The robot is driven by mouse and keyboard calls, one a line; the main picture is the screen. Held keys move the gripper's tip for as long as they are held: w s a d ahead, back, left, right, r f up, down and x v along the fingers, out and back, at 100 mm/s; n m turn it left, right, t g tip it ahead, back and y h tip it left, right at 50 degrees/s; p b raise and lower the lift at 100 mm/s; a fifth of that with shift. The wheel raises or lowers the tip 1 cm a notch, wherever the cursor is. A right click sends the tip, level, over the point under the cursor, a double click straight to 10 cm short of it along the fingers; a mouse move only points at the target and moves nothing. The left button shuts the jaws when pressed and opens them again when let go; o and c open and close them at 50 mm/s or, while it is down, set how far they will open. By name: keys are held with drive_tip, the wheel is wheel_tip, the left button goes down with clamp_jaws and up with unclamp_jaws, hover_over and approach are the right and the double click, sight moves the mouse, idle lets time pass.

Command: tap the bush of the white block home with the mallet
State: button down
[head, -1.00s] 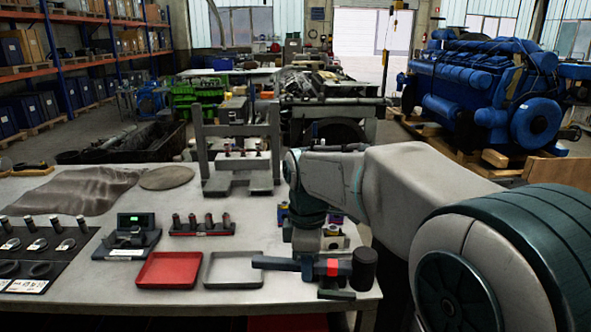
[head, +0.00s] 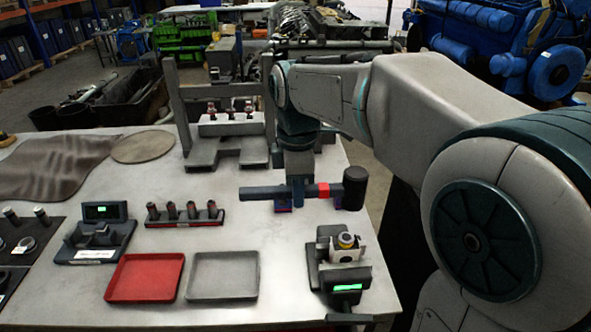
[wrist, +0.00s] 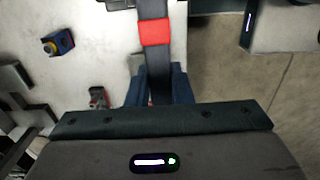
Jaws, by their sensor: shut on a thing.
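The mallet has a dark handle (head: 262,193), a red band (head: 323,190) and a black cylindrical head (head: 355,188). My gripper (head: 296,191) points down and is shut on the handle, left of the band. The mallet is roughly level, head to the right. In the wrist view the handle and red band (wrist: 155,32) run upward from between my fingers; the head is out of frame. The white block (head: 349,254) sits in a dark fixture with a green display (head: 347,288), below the mallet in the head picture.
A red tray (head: 145,278) and a grey tray (head: 223,276) lie left of the fixture. A rack of dark cylinders (head: 185,214) stands behind them. A grey press frame (head: 222,120) stands at the back. The table's right edge is close to the fixture.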

drive_tip(key=shift+w+f, duration=0.1)
drive_tip(key=shift+w, duration=0.05)
wheel_tip(320, 180, down, 5)
drive_tip(key=b, duration=0.4)
drive_tip(key=shift+f, duration=0.1)
idle(0.5)
wheel_tip(320, 180, down, 6)
drive_tip(key=b, duration=0.4)
drive_tip(key=shift+r+p, duration=1.7)
drive_tip(key=shift+r, duration=0.7)
drive_tip(key=shift+r, duration=0.1)
